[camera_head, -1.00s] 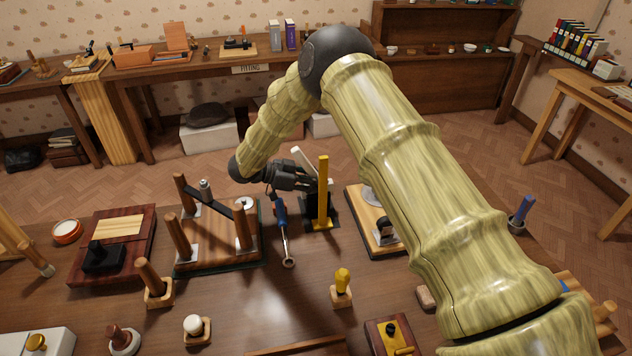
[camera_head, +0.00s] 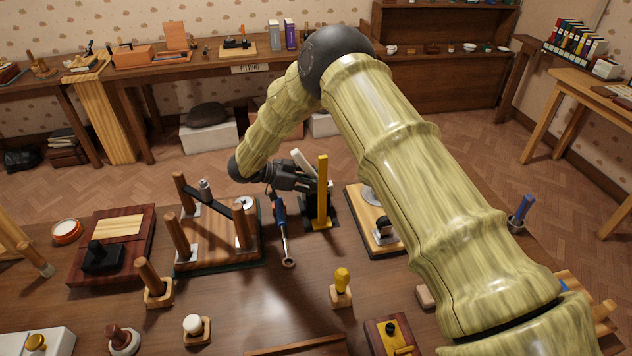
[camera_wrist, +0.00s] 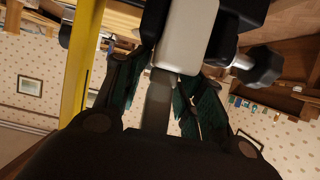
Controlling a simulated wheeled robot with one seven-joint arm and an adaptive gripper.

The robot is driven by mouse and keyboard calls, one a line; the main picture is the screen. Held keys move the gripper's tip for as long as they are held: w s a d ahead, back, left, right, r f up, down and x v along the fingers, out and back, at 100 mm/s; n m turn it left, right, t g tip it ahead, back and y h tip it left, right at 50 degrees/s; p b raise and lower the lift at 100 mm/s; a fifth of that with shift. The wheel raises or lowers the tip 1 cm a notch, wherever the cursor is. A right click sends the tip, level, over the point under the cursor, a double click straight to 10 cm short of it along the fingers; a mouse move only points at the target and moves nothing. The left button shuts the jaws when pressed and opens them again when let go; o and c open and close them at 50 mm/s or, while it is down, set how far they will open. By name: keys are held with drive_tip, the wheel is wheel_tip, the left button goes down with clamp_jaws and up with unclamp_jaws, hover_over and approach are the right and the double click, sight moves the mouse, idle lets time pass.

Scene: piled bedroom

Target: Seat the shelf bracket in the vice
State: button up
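The pale white bar that I take as the shelf bracket (camera_head: 304,164) leans up to the left above the black vice (camera_head: 309,212) on the near table. In the wrist view the bracket (camera_wrist: 186,38) lies between the vice's two black jaw blocks (camera_wrist: 228,28); whether it touches bottom is hidden. A yellow upright with a flat foot (camera_head: 322,192) stands at the vice's near side. My gripper (camera_head: 306,184) is beside the vice on its left. Its green-padded fingers (camera_wrist: 165,85) lie on both sides of the bracket's grey stem and appear closed on it.
A wooden board with posts and a black bar (camera_head: 215,255) is further left. A board with a black-topped part (camera_head: 375,238) is to the right. Small stamps and knobs stand in front.

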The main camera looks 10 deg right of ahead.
drive_tip(key=shift+v, duration=1.75)
drive_tip(key=o, duration=0.6)
drive_tip(key=shift+c, duration=0.2)
drive_tip(key=c, duration=0.6)
drive_tip(key=shift+o, duration=0.2)
drive_tip(key=shift+a, duration=0.1)
drive_tip(key=v, duration=0.9)
drive_tip(key=shift+p, duration=0.4)
